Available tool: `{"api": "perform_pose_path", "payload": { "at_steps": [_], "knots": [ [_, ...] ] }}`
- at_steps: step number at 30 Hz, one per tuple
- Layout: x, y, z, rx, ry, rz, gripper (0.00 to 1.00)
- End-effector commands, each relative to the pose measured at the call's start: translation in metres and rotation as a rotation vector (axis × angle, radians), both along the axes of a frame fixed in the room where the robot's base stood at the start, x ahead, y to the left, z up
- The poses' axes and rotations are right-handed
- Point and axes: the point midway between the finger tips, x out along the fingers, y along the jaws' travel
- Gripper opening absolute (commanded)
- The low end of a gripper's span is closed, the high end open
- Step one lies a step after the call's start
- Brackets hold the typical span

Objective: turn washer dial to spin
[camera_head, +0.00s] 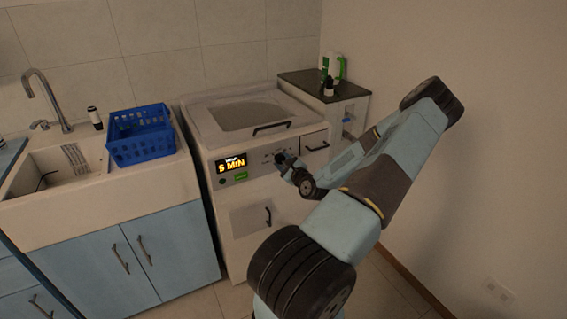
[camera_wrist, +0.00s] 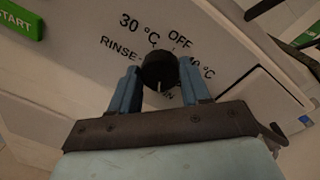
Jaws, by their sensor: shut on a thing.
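The washer (camera_head: 240,201) is a white top-loading machine with a sloped front panel. Its display (camera_head: 231,164) reads "5 MIN" in orange. In the wrist view the black round dial (camera_wrist: 160,71) sits among the labels "30 °C", "OFF", "RINSE" and others partly hidden. A pale mark on the dial points down in the picture, toward a label ending in "IN". My gripper (camera_wrist: 159,84) has its blue fingers on both sides of the dial, shut on it. In the head view my gripper (camera_head: 283,160) is at the panel and hides the dial.
A green START button (camera_wrist: 20,20) is left of the dial. A blue basket (camera_head: 140,136) stands by the sink (camera_head: 50,178) left of the washer. A dark-topped cabinet (camera_head: 318,84) with a green-and-white container (camera_head: 334,67) stands behind right. A wall is at right.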

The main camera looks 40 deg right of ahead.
Motion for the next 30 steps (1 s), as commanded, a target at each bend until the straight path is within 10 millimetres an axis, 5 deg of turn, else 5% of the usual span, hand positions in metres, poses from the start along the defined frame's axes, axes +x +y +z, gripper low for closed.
{"api": "perform_pose_path", "payload": {
  "at_steps": [12,13,18,21,30],
  "knots": [
    [-0.0011,0.0014,-0.0034,0.012,0.006,0.001,0.16],
    [-0.0010,0.0015,-0.0034,0.012,0.006,0.001,0.48],
    [-0.0004,0.0014,-0.0021,0.010,0.003,0.002,0.65],
    [-0.0001,0.0012,-0.0015,0.009,0.002,0.002,0.72],
    [-0.0034,0.0014,-0.0006,0.007,0.000,0.001,0.72]
  ]
}}
